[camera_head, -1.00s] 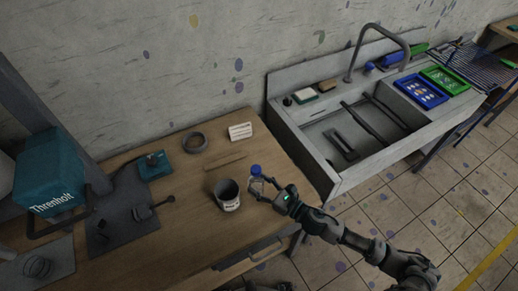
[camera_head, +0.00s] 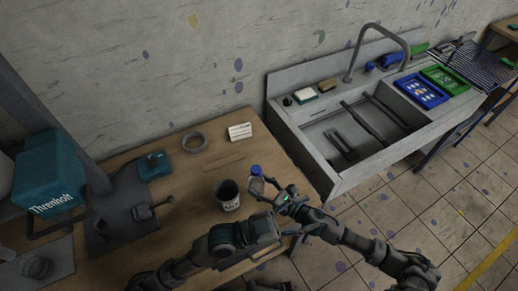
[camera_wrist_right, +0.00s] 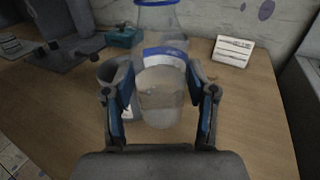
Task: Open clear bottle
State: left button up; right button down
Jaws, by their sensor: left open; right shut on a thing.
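A clear bottle (camera_head: 257,186) with a blue cap (camera_head: 256,170) is upright near the right side of the wooden table. My right gripper (camera_head: 268,189) is shut on its body. In the right wrist view the bottle (camera_wrist_right: 160,95), with a blue-edged label, fills the space between the fingers; most of its cap is cut off at the top. I cannot tell whether its base touches the table. My left gripper (camera_head: 312,229) is open and empty, to the right of and nearer than the bottle, close to my right forearm.
A dark labelled cup (camera_head: 228,196) stands just left of the bottle. A dark ring (camera_head: 194,142), a white card (camera_head: 240,132) and a teal box (camera_head: 48,172) are further back or left. A sink (camera_head: 350,135) stands to the right.

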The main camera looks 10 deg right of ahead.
pick_arm(q)
jog(key=w+d+r+m+t+y, duration=0.1)
jog(key=w+d+r+m, duration=0.2)
jog(key=w+r+m, duration=0.6)
jog(key=w+a+r+m+t+y, duration=0.15)
jog(key=w+m+y, duration=0.25)
jog(key=w, duration=0.7)
jog(key=w+a+f+m+t+y, duration=0.1)
jog(key=w+a+m+t+y, duration=0.2)
jog(key=w, duration=0.9)
jog(key=m+g+y, duration=0.8)
jog(key=m+y, duration=0.2)
jog(key=y, duration=0.3)
send_over(259, 168)
jog(key=f, duration=0.8)
jog(key=shift+w+d+f, duration=0.1)
jog(key=shift+d+f, duration=0.1)
jog(key=shift+f, duration=0.15)
jog(key=shift+g, duration=0.25)
notch_tip(259, 168, down, 7)
jog(key=shift+a+r, duration=0.1)
jog(key=shift+a, duration=0.05)
jog(key=shift+f, duration=0.6)
